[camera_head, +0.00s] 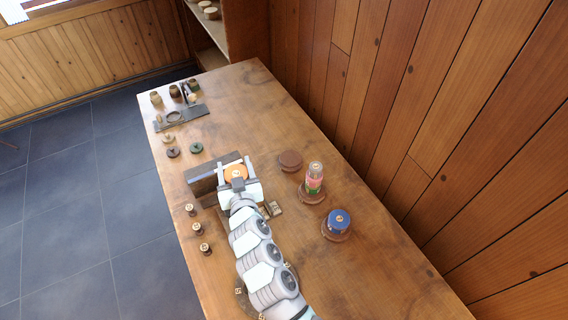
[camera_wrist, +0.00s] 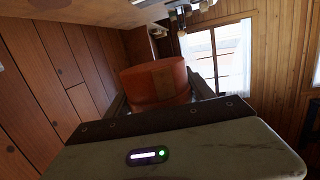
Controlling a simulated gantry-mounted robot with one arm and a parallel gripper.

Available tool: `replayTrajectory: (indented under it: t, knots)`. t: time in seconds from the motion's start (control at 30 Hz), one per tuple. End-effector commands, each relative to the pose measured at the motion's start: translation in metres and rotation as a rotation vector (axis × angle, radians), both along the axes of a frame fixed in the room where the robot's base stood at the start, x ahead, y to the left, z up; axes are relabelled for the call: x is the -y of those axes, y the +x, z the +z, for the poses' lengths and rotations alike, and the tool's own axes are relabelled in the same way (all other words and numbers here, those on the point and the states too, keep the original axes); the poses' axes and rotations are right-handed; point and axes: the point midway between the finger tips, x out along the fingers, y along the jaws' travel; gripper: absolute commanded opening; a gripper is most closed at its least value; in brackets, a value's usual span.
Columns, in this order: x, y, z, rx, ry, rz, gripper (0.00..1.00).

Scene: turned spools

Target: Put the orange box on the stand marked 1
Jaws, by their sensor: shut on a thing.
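The orange box (camera_head: 236,174) is round, with a pale mark on its lid, and sits between the fingers of my gripper (camera_head: 238,171). In the wrist view the orange box (camera_wrist: 156,82) fills the space between the two dark fingers, which are shut on it. Three round brown stands are on the right of the table. The farthest stand (camera_head: 291,161) is bare. The middle stand (camera_head: 313,198) bears a clear jar with pink and green in it (camera_head: 314,178). The nearest stand (camera_head: 335,237) bears a blue box (camera_head: 339,219). I cannot read a mark 1 on any stand.
A dark wooden holder (camera_head: 203,183) stands beside my gripper. Several small spools (camera_head: 197,229) line the left edge. Small discs (camera_head: 196,148) and a grey plate with pots (camera_head: 181,117) are farther back. The table between my gripper and the bare stand looks clear.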

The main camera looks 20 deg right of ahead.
Motion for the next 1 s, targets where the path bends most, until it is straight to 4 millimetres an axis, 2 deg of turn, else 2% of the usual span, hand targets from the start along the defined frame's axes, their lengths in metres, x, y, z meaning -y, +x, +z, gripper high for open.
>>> replayTrajectory:
  t: [0.03, 0.2, 0.3, 0.5, 0.7, 0.9, 1.0]
  knots:
    - [0.013, 0.020, -0.007, 0.008, 0.003, -0.020, 0.15]
    - [0.057, 0.072, -0.005, 0.005, 0.004, -0.086, 0.15]
    - [0.084, 0.098, 0.000, 0.005, 0.006, -0.128, 0.15]
    - [0.143, 0.136, 0.012, 0.001, 0.008, -0.223, 0.15]
    - [0.199, 0.156, 0.021, -0.002, 0.009, -0.313, 0.15]
    - [0.231, 0.161, 0.023, -0.003, 0.007, -0.364, 0.15]
    - [0.238, 0.161, 0.025, -0.003, 0.003, -0.375, 0.15]
